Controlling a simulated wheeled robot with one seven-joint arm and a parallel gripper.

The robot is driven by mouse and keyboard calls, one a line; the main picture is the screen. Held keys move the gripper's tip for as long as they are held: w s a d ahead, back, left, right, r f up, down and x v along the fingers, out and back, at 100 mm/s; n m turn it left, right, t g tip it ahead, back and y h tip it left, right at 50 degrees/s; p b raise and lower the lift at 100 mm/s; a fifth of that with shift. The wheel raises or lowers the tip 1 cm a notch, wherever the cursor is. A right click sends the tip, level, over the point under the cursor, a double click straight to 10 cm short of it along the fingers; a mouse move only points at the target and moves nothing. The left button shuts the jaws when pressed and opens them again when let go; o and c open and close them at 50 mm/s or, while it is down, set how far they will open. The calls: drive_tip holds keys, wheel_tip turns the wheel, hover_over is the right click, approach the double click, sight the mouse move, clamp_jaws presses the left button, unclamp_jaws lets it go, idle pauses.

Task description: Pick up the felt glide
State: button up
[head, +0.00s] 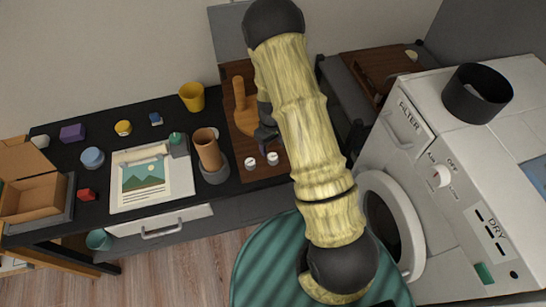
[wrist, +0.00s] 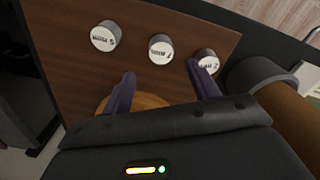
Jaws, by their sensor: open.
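I cannot tell for sure which thing is the felt glide. Small grey cylinders with white lettered tops stand in a row on a brown wooden board; the wrist view shows a left one (wrist: 105,36), a middle one (wrist: 160,48) and a right one (wrist: 205,62). The lettering is too small to read surely. Two of them show in the head view (head: 250,163) (head: 272,158). My gripper (wrist: 166,84) is open and empty over the board, its right fingertip overlapping the right cylinder in the picture. A round wooden piece (wrist: 150,102) lies below the fingers, partly hidden.
The board (head: 270,172) lies on a black desk (head: 120,105). A grey-based brown cylinder (head: 208,152) stands just left of it. A yellow cup (head: 192,97), a picture sheet (head: 150,200) and an open box (head: 35,195) are further left. A white machine (head: 445,120) stands right.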

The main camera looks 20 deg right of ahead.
sight(273, 156)
drive_tip(key=shift+f, duration=0.5)
drive_tip(key=shift+f, duration=0.1)
drive_tip(key=shift+s+f+p, duration=0.25)
drive_tip(key=shift+f+p, duration=0.9)
drive_tip(key=shift+f, duration=1.35)
drive_tip(key=c, duration=1.1)
